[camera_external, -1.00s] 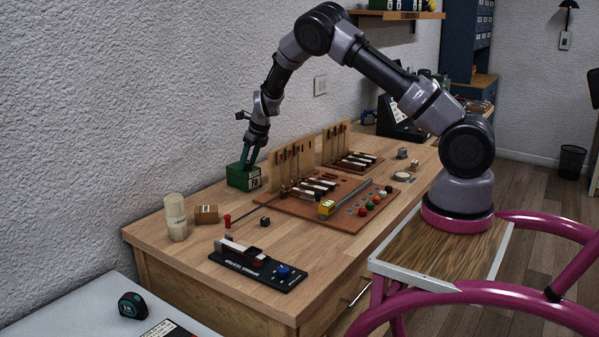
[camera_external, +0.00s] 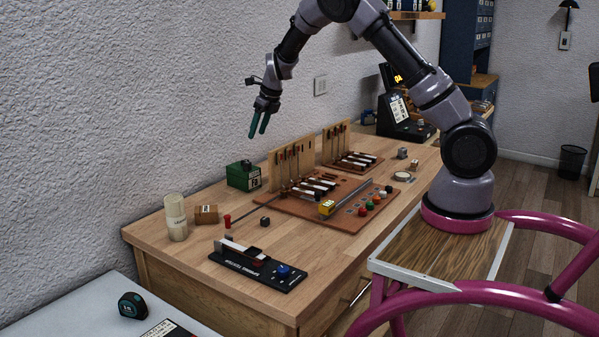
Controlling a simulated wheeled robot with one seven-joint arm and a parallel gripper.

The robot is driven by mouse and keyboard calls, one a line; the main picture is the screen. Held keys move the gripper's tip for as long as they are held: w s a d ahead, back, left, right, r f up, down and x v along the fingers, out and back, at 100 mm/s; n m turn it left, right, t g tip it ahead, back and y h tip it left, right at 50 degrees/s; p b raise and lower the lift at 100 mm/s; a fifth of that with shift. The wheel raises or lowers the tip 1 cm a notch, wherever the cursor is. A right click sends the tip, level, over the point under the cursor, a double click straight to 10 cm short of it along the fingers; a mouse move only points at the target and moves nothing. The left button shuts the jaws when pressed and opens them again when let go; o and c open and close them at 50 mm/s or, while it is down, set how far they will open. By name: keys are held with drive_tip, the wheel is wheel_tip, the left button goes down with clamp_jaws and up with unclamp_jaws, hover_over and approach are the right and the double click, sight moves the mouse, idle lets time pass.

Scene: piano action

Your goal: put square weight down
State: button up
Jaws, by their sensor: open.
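My gripper (camera_external: 258,131) is open and empty, with its green fingers pointing down. It is in the air above and a little right of a green box (camera_external: 238,178) with a white label. A small dark piece (camera_external: 246,163) rests on top of this box, apart from my fingers; it could be the square weight, but it is too small to be sure. Another small dark cube (camera_external: 265,221) sits on the table in front of the piano action model. A small grey cube (camera_external: 402,153) sits farther back on the table.
The wooden table (camera_external: 190,258) holds a piano action model on a brown base (camera_external: 338,219), with upright wooden racks. A pale cylinder (camera_external: 176,222), a small brown box (camera_external: 206,214) and a black device (camera_external: 258,268) stand at the near end. The wall is close behind.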

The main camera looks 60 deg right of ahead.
drive_tip(key=s+a+r+n+t+y, duration=0.1)
drive_tip(key=s+a+r+n+y, duration=0.15)
drive_tip(key=s+r+n, duration=0.65)
drive_tip(key=s+a+r+n+y, duration=0.1)
drive_tip(key=s+a+r+n, duration=0.3)
drive_tip(key=s+r+n, duration=0.55)
drive_tip(key=s+a+r+n+h, duration=0.1)
drive_tip(key=s+n, duration=0.5)
drive_tip(key=s, duration=0.6)
drive_tip(key=s+a+r+n+t, duration=0.1)
drive_tip(key=s+a+r+n, duration=0.1)
drive_tip(key=s+n, duration=0.5)
drive_tip(key=s+r, duration=0.1)
drive_tip(key=s, duration=0.4)
drive_tip(key=shift+a+r+t+h, duration=0.3)
drive_tip(key=shift+a+r+h, duration=0.05)
drive_tip(key=shift+a, duration=0.05)
